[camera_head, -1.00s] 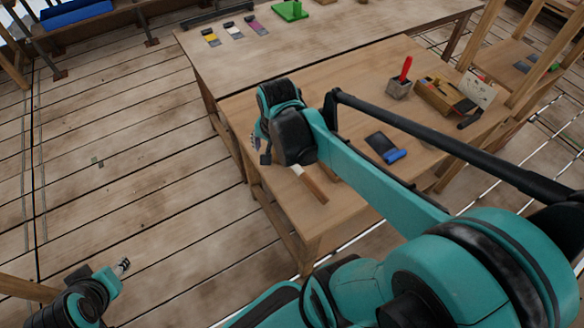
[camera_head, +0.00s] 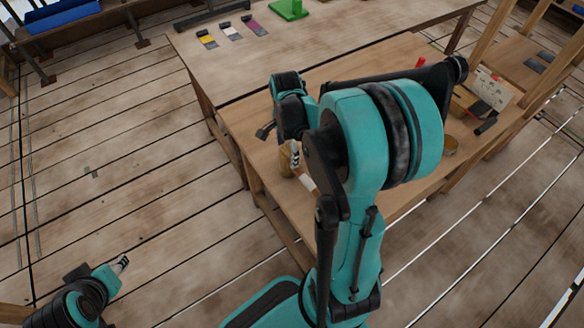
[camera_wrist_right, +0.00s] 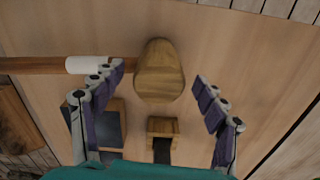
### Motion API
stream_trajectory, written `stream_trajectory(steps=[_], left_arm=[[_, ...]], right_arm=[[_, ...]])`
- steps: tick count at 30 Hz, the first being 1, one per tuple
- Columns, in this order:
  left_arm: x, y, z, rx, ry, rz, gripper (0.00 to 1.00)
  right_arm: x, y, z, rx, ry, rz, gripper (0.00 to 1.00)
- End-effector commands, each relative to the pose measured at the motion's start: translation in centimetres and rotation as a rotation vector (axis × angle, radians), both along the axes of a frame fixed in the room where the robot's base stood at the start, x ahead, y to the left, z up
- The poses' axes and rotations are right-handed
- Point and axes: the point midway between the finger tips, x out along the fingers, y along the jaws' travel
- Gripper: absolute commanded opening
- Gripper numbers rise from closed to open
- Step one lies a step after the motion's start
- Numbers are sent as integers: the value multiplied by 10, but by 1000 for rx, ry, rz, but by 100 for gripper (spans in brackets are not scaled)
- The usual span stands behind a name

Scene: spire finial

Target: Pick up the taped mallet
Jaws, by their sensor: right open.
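The taped mallet lies on the wooden workbench. In the right wrist view its rounded wooden head (camera_wrist_right: 160,72) is at the upper middle, and its brown handle with a white tape band (camera_wrist_right: 88,65) runs out to the left. My right gripper (camera_wrist_right: 159,78) is open, with one finger on each side of the head and visible gaps between. The left finger is close to the tape. In the head view my right gripper (camera_head: 291,154) is over the bench's near left part; my arm hides much of the mallet, but the white tape (camera_head: 307,182) shows. My left gripper (camera_head: 122,263) is far from the bench, at lower left.
In the wrist view a small wooden block with a dark strip (camera_wrist_right: 162,126) and a wooden piece with a dark face (camera_wrist_right: 108,125) lie near the fingers.

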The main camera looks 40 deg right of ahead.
Motion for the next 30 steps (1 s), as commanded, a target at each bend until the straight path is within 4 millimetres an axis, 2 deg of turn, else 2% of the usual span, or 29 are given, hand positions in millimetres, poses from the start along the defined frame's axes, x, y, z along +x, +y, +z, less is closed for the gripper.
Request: stream_trajectory(steps=[2,7,8,12,14,15,25,30], left_arm=[[0,0,-4,0,0,0,41],[0,0,-2,0,0,0,41],[0,0,-2,0,0,0,41],[0,0,-2,0,0,0,41],[0,0,-2,0,0,0,41],[0,0,-2,0,0,0,41],[0,0,-1,0,0,0,41],[0,0,6,0,0,0,41]], right_arm=[[0,0,-7,0,0,0,73],[0,0,-5,0,0,1,73],[0,0,-5,0,0,1,70],[0,0,-5,0,0,1,34],[0,0,-5,0,0,1,18],[0,0,-5,0,0,1,14],[0,0,-3,0,0,1,14],[0,0,11,0,0,1,14]])
